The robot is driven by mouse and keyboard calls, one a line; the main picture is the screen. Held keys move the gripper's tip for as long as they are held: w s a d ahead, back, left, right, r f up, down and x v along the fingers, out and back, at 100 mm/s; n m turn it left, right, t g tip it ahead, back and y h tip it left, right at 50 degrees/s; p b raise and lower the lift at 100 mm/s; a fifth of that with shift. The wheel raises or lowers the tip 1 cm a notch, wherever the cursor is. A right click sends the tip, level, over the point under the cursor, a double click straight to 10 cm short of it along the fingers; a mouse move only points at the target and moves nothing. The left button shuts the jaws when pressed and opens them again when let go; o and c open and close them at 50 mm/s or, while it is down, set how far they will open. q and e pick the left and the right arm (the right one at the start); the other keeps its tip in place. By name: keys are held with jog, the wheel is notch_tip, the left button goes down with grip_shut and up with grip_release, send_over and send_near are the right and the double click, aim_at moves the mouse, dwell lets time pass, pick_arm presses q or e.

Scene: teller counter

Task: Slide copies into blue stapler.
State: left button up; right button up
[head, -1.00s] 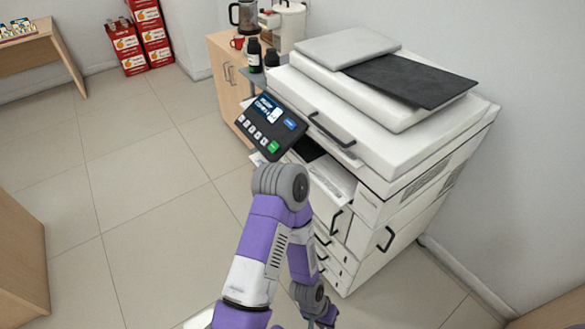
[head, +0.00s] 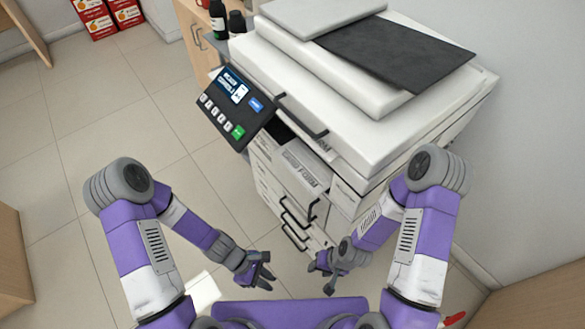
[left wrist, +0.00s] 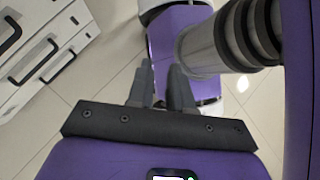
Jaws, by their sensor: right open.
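White printed sheets (head: 303,166) with "FORM" lettering lie in the output slot of the copier (head: 335,90), below its lid. Which of them are the copies I cannot tell. No blue stapler shows in either view. My left gripper (head: 266,272) is empty, low in front of the copier, with its fingers apart; in the left wrist view its two fingers (left wrist: 160,88) show a narrow gap with nothing between them. My right gripper (head: 325,277) is open and empty, to the right of the left one and below the copier's drawers. Neither touches the sheets.
The copier's control panel (head: 237,107) juts out at its left front corner. A wooden cabinet (head: 196,42) with dark bottles (head: 218,18) stands behind. Red boxes (head: 105,20) are at the far wall. A wooden desk edge (head: 545,295) is lower right. Tiled floor at left is clear.

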pick_arm(q)
jog(key=w+d+r+n+t+h, duration=0.1)
jog(key=w+d+r+n+h, duration=0.35)
jog(key=n, duration=0.45)
jog(key=n+t+h+b, duration=0.1)
jog(key=n+t+h, duration=0.2)
jog(key=n+t, duration=1.3)
send_near(294, 172)
jog(key=w+r+n+g, duration=0.1)
jog(key=r+n+g, duration=0.1)
jog(key=n+g, duration=0.1)
jog(key=shift+b+x, duration=1.1)
jog(key=shift+x, duration=3.5)
jog(key=shift+w+f, duration=0.1)
jog(key=shift+f, duration=0.05)
jog(key=shift+c, duration=0.4)
